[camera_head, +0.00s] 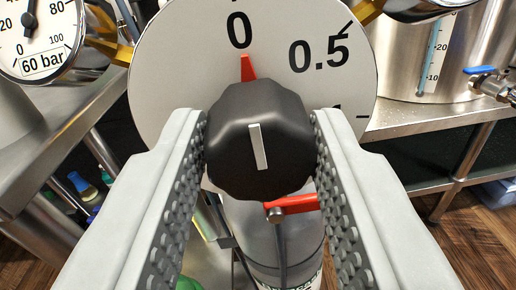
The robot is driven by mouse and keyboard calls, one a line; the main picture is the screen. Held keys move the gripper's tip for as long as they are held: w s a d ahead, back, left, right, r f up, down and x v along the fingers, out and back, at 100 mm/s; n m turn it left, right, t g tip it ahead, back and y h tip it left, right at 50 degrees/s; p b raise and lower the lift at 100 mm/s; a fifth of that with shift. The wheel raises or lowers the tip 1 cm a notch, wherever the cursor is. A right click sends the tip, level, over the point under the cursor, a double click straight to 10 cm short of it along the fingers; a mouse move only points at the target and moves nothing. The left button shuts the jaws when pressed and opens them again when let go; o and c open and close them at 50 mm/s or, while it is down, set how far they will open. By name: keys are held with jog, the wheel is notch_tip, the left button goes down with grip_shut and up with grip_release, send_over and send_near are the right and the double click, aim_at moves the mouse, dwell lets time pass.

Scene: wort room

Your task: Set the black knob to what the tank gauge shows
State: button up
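The black knob (260,140) is in the middle of the view, in front of a white round dial plate (165,60). A light bar marks the knob's face, close to upright with a slight tilt. A red pointer (248,68) at its top edge points at the 0; the 0.5 mark is to the upper right. My gripper (260,138) has one finger on each side of the knob, touching or nearly touching it; its fingers look closed around the knob. A gauge (40,35) labelled 60 bar is at the upper left, partly cut off; whether it is the tank gauge I cannot tell.
A steel tank (400,60) with a blue-scaled thermometer strip (432,55) stands at the upper right, beside a blue-handled valve (492,85). A red lever (295,205) sits just below the knob. Steel benches (440,118) stand right and left; wooden floor shows lower right.

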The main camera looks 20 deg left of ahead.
jog(key=shift+c, duration=0.6)
jog(key=shift+m, duration=0.4)
jog(key=m, duration=0.3)
jog(key=shift+m, duration=0.3)
jog(key=m, duration=0.5)
jog(key=shift+d+g, duration=0.1)
jog(key=shift+g, duration=0.2)
jog(key=o, duration=1)
